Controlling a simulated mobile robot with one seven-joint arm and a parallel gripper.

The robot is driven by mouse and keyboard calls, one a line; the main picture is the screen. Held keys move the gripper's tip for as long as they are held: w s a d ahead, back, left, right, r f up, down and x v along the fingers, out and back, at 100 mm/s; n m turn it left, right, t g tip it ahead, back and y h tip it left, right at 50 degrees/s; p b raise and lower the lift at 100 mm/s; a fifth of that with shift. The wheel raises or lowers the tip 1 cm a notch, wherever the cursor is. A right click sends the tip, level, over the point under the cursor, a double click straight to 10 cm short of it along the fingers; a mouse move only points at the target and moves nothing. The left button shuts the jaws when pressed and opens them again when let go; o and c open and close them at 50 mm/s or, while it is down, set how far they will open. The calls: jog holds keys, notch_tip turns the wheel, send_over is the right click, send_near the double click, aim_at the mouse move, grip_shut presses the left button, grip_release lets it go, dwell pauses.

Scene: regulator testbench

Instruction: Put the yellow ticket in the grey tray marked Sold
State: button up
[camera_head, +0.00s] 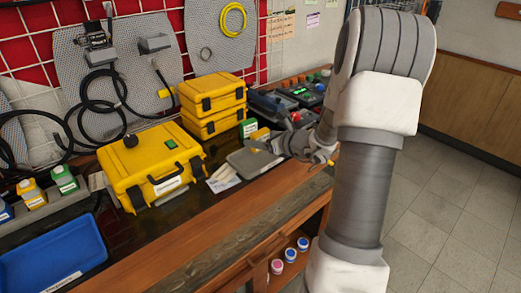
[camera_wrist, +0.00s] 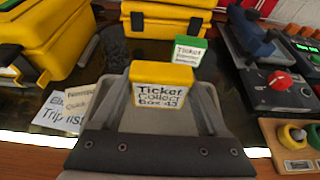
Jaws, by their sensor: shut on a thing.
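The yellow ticket (camera_wrist: 162,88) is a small yellow block with a white label reading "Ticket Collect Box 43". My gripper (camera_wrist: 163,98) is shut on it, with a finger on each side, and holds it upright. In the head view the ticket (camera_head: 260,134) shows beside my gripper (camera_head: 264,143), partly hidden. A grey tray (camera_head: 250,163) lies on the bench below and in front of the gripper. In the wrist view the grey tray (camera_wrist: 150,121) shows between the fingers, under the ticket. I cannot read a Sold mark, and cannot tell whether the ticket touches the tray.
A green-topped ticket block (camera_wrist: 188,52) stands behind. Yellow cases (camera_head: 155,165) stand to the left, with paper cards (camera_head: 222,178) between them and the tray. A device with a red knob (camera_wrist: 282,78) and a button board (camera_wrist: 295,163) are at right. A blue bin (camera_head: 55,260) is front left.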

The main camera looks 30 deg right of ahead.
jog(key=shift+f+b, duration=0.35)
jog(key=shift+f, duration=1.35)
jog(key=shift+f, duration=0.25)
jog(key=o, duration=1.2)
jog(key=shift+r, duration=0.1)
jog(key=shift+o, duration=0.2)
jog(key=shift+r, duration=0.2)
jog(key=p+v, duration=0.1)
jog(key=v, duration=1.1)
jog(key=shift+p, duration=0.35)
jog(key=shift+r, duration=0.1)
